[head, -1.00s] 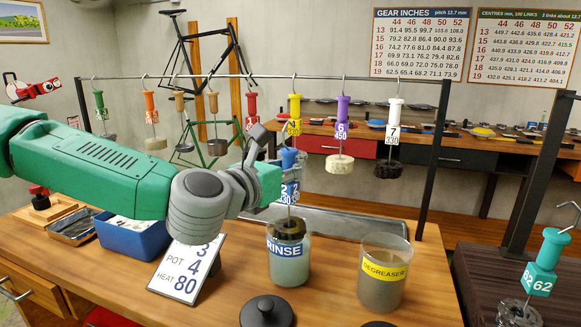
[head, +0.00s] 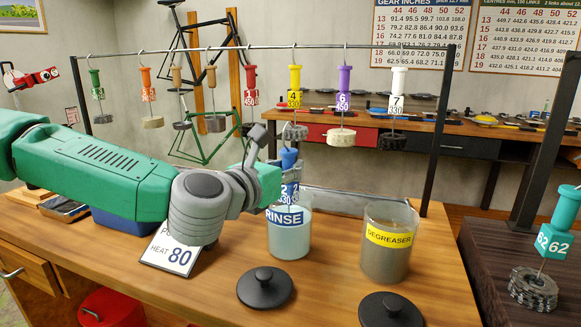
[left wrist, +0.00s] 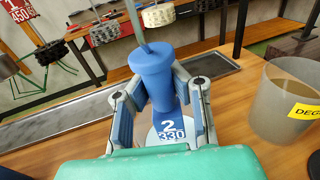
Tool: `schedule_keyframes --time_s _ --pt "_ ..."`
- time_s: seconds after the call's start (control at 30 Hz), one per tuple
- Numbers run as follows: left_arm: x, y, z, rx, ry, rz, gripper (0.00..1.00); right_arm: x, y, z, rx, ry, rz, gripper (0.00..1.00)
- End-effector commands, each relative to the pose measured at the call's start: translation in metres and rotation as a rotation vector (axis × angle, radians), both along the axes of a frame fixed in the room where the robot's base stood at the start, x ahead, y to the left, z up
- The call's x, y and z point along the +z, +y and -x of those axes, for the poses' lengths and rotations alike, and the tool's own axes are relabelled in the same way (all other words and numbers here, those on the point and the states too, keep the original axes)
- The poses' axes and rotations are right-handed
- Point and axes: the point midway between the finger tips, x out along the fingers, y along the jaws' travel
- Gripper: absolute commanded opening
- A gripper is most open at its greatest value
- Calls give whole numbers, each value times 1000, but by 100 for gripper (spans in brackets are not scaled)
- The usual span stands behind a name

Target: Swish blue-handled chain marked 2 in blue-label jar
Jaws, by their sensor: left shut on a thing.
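The blue-handled chain marked 2 has its blue handle (head: 289,157) and its 2/330 tag (head: 290,193) upright over the blue-label RINSE jar (head: 289,240). My left gripper (left wrist: 160,95) is shut around the blue handle, with a finger on each side in the left wrist view. The tag is at the jar's mouth in the head view. The chain itself is not visible; it appears to be down inside the cloudy jar, behind the label. My right gripper is not in view.
A yellow-label DEGREASER jar (head: 388,255) stands right of the RINSE jar. Two black lids (head: 265,288) (head: 390,310) lie in front. A HEAT 80 sign (head: 172,252) stands left. Several chains hang from the rail (head: 250,48) behind. A teal-handled 62 chain (head: 560,222) is at right.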

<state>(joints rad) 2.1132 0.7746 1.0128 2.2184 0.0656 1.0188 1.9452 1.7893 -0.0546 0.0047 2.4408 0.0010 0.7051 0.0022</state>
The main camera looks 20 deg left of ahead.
Motion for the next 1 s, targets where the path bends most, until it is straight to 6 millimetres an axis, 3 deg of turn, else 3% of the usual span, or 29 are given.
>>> schedule_keyframes --time_s 0.2,0.53,0.83,1.0 --pt "-16 0 0 0 -2 1 0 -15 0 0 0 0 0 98" --pt "-14 0 0 0 -3 1 0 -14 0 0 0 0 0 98" --pt "23 0 0 0 -4 1 0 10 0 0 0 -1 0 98" --pt "2 0 -1 0 -1 1 0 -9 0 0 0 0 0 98"
